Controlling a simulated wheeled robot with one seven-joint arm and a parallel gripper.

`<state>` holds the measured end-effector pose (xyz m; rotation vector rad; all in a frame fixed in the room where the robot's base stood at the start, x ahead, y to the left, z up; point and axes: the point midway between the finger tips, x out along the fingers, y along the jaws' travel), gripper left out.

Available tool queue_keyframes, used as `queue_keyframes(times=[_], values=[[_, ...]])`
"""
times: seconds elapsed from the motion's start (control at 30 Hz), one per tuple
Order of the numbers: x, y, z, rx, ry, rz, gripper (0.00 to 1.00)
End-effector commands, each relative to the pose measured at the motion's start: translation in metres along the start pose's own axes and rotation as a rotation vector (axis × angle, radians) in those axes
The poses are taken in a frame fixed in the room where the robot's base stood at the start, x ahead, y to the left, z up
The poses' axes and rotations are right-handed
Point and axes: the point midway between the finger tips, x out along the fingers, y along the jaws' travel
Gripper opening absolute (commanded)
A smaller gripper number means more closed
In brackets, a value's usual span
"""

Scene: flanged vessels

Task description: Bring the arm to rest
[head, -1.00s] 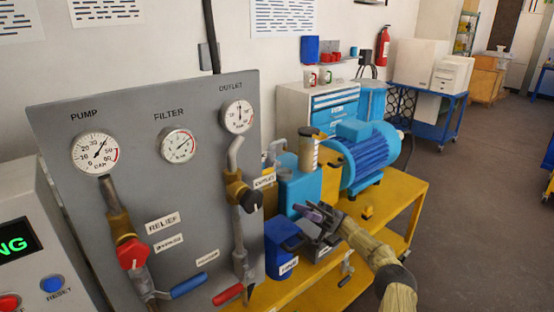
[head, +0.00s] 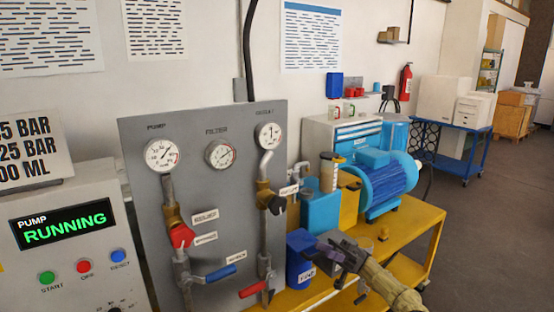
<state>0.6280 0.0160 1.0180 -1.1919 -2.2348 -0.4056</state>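My arm reaches in from the lower right in the head view. My gripper (head: 338,254) is in front of the yellow bench, close to the blue container (head: 300,258) with a white label. In the picture it overlaps the container's right side; I cannot tell whether they touch. The fingers are small and dark, and their gap does not show clearly. I see nothing certain held in them.
A grey gauge panel (head: 222,200) with pipes, a red knob and lever valves stands to the left. The control box (head: 68,250) reads PUMP RUNNING. A blue motor (head: 388,180) sits on the yellow bench (head: 425,222). Open floor (head: 490,220) lies to the right.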

Motion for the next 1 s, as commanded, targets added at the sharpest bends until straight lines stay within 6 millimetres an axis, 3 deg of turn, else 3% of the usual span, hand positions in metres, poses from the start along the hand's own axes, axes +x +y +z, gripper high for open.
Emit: queue_keyframes(times=[0.07, 0.27, 0.57, 0.77, 0.9, 1.0], values=[[0.002, 0.0, -0.001, 0.004, -0.004, 0.0, 0.3], [0.032, 0.014, 0.006, 0.112, -0.077, 0.003, 0.3], [0.086, 0.035, 0.029, 0.328, -0.238, 0.032, 0.3], [0.138, 0.046, 0.062, 0.544, -0.424, 0.092, 0.3], [0.174, 0.046, 0.099, 0.741, -0.623, 0.195, 0.3], [0.189, 0.039, 0.124, 0.866, -0.767, 0.3, 0.3]])
